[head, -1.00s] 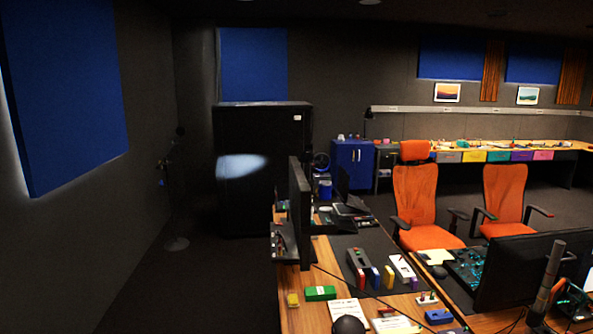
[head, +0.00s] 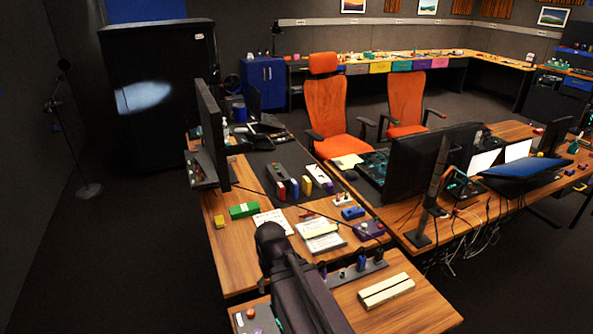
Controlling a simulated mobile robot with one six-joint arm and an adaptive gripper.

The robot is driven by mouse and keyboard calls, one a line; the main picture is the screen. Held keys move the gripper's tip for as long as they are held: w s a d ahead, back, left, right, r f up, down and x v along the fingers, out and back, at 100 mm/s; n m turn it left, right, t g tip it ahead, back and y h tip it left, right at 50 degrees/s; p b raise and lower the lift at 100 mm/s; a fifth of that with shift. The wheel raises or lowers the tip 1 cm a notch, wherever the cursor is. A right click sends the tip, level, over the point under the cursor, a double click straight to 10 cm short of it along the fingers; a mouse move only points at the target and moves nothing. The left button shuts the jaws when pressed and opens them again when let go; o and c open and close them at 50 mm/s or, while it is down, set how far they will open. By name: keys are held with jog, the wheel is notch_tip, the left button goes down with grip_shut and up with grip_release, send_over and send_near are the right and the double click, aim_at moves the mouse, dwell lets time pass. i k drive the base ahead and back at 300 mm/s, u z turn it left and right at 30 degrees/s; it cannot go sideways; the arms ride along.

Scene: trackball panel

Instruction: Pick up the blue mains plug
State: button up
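A small blue upright piece (head: 362,263) stands on a dark strip (head: 345,276) on the near wooden table. It may be the blue mains plug, but it is too small to tell. My dark arm rises at the bottom centre and hides part of the near table and the strip's left side. My gripper cannot be made out in the head view.
White-cream bars (head: 386,291) lie right of the strip. A monitor (head: 432,165) and cables stand right. Open dark floor lies left of the desk.

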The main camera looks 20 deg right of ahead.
aim_at(362, 258)
jog(key=z, duration=0.45)
jog(key=k, duration=1.35)
jog(key=z, duration=1)
jog(key=i, duration=1.2)
jog(key=u, duration=0.35)
